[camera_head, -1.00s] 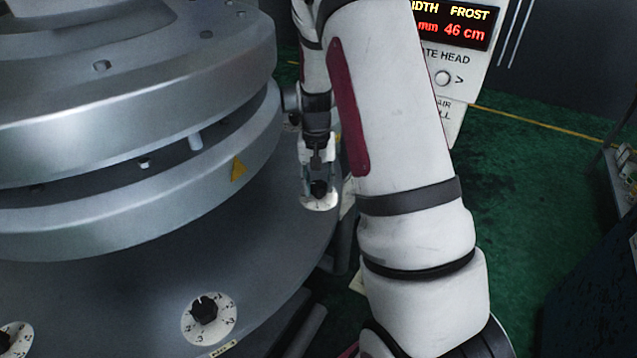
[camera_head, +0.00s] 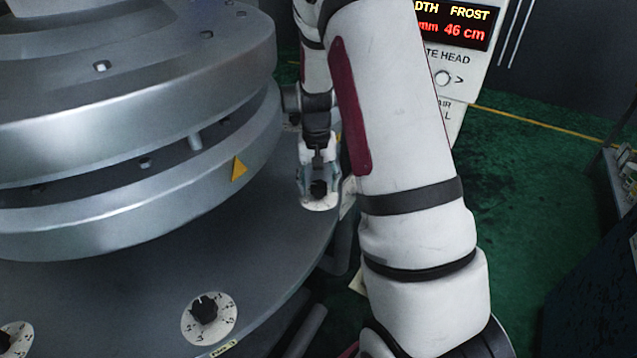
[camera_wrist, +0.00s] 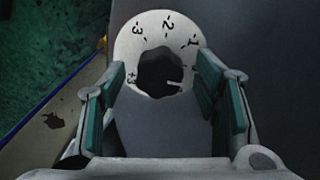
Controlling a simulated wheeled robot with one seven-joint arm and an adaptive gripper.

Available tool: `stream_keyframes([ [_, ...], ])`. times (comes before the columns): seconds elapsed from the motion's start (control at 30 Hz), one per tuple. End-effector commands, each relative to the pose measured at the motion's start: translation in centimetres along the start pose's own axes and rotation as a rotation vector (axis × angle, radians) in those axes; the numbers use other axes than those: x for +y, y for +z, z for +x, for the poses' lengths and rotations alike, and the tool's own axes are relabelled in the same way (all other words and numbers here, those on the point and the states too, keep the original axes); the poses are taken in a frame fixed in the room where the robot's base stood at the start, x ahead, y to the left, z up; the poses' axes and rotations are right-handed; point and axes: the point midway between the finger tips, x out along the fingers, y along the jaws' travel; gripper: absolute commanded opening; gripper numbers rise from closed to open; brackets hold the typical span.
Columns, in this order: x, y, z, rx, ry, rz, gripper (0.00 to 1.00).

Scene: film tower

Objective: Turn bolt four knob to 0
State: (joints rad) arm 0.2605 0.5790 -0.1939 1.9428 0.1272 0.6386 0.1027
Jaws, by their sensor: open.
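A black knob (camera_head: 318,189) on a white round dial (camera_head: 318,205) sits near the rim of the grey machine base. In the wrist view the black knob (camera_wrist: 160,72) shows on its white dial (camera_wrist: 146,30), with several numerals such as 1, 2 and 3 upside down or tilted. A light pointer mark on the knob points to the lower right. My gripper (camera_head: 318,180) is over this dial; in the wrist view my gripper (camera_wrist: 162,88) is open, one teal-padded finger on each side of the knob with gaps. No label shows which bolt this is.
Another black knob (camera_head: 205,309) on a white dial stands at the front of the base, and a further dial (camera_head: 14,340) is cut off at the lower left. The round silver machine body (camera_head: 130,220) rises left of my gripper. A display panel (camera_head: 455,30) stands behind.

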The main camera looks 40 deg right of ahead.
Motion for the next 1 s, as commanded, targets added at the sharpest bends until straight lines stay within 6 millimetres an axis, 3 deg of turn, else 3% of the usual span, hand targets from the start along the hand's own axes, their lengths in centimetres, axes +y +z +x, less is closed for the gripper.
stream_keyframes([
  [0.23,0.0,-0.1,-1.8,0.003,-0.001,0.000,0.56],
  [0.7,0.0,-0.1,-10.4,0.003,-0.001,0.000,0.56],
  [1.0,0.0,0.0,-12.0,0.000,0.000,0.000,0.56],
])
